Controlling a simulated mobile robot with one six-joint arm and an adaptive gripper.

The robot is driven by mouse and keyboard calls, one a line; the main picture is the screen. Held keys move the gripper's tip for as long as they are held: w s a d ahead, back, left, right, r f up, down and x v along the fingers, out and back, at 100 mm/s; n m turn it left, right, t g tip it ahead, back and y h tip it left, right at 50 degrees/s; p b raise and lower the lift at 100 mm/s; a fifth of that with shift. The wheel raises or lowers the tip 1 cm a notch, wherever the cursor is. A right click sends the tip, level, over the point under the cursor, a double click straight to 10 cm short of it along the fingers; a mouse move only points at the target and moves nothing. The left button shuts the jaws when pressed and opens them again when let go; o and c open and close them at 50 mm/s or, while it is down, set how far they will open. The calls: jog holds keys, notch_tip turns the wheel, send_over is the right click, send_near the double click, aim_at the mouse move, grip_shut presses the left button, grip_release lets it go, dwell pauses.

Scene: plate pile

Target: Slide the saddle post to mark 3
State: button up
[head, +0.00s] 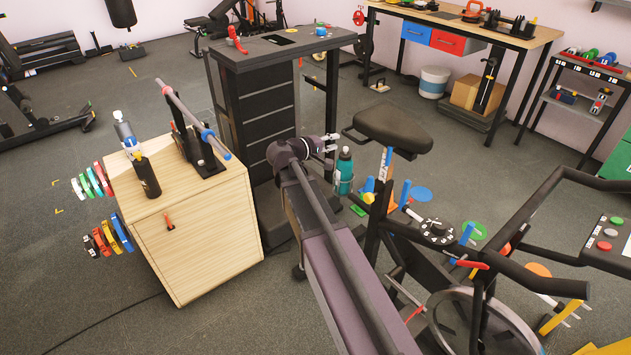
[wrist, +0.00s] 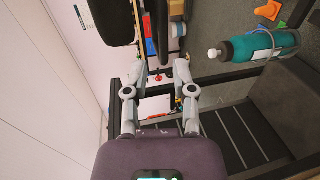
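The black saddle (head: 395,130) sits on top of the dark upright saddle post (head: 378,200) of the exercise bike in the head view. A pale strip with marks runs down the post just below the saddle; its numbers are too small to read. The saddle also shows in the wrist view (wrist: 112,22), cut off at the top, beyond the fingertips.
A teal bottle (head: 344,172) stands close to my gripper and also shows in the wrist view (wrist: 262,46). A dark console (head: 262,50) is behind my arm. A wooden cabinet (head: 195,225) stands at left. The bike handlebars (head: 530,275) reach out at right.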

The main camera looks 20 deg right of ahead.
jog(key=s+a+r+m+g+y+p, duration=0.1)
jog(key=s+a+g+y+p, duration=0.1)
jog(key=s+a+y+p, duration=0.3)
jog(key=s+a+r+m+g+y+p, duration=0.1)
jog(key=s+a+m+g+y+p, duration=0.1)
jog(key=s+a+y+p, duration=0.4)
jog(key=s+g+y+p, duration=0.1)
jog(key=s+p, duration=0.4)
jog(key=s, duration=0.3)
jog(key=shift+a+r+m, duration=0.15)
jog(key=shift+a+m, duration=0.1)
jog(key=shift+m, duration=0.05)
dwell(0.5)
jog(key=shift+s+a+f+y, duration=0.15)
jog(key=shift+s+a+y, duration=0.5)
jog(key=shift+s+a, duration=0.15)
jog(key=shift+s+a+f+y, duration=0.1)
jog(key=shift+s+a+y, duration=0.55)
jog(key=shift+s+a, duration=0.15)
